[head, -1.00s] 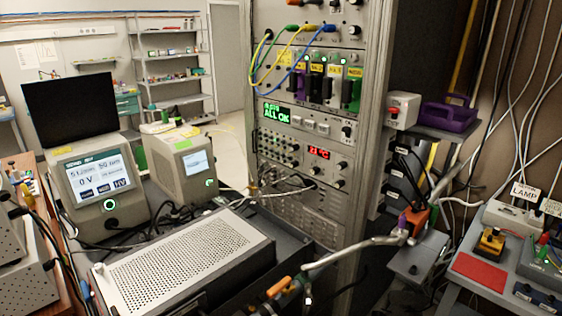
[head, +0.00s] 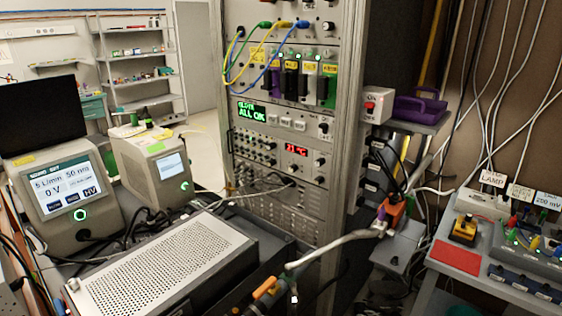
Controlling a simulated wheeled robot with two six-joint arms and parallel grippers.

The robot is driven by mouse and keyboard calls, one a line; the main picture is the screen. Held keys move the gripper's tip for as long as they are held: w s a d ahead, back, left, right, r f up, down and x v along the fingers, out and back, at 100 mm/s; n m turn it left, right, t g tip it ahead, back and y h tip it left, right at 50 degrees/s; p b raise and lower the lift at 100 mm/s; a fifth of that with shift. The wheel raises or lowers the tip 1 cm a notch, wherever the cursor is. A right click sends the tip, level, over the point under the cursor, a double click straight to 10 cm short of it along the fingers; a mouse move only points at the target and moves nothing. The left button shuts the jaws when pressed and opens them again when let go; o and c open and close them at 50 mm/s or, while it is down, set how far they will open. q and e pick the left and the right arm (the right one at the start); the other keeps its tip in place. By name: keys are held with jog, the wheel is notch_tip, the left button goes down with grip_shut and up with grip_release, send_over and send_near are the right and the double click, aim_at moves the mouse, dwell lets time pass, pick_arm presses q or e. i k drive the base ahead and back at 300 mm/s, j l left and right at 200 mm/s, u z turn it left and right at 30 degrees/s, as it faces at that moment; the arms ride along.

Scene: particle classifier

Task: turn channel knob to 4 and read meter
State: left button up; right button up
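I cannot tell which knob is the channel knob; several small black knobs sit on the rack (head: 348,150), and none carries a readable 4. A grey box with coloured plugs (head: 532,247) stands on the right table, with a "200 mV" label (head: 548,200) behind it. I see no clear meter dial. The left instrument's screen (head: 67,185) reads 5 L/min, 50 nm and 0 V. A green rack display (head: 251,112) reads ALL OK, and a red one (head: 297,150) shows a temperature, apparently 21 °C. Neither of my grippers shows.
A perforated metal box (head: 160,268) fills the lower left. A grey pipe (head: 335,245) with orange fittings crosses low in front of the rack. The right table (head: 440,262) holds a red pad (head: 455,258) and a yellow-black device (head: 464,230). Cables hang along the right wall.

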aim_at(293, 169)
jog(key=i+l, duration=0.2)
jog(key=l, duration=0.15)
jog(key=i+l, duration=0.15)
jog(key=l, duration=0.2)
jog(key=i+l, duration=0.2)
jog(key=l, duration=0.15)
jog(key=u, duration=0.05)
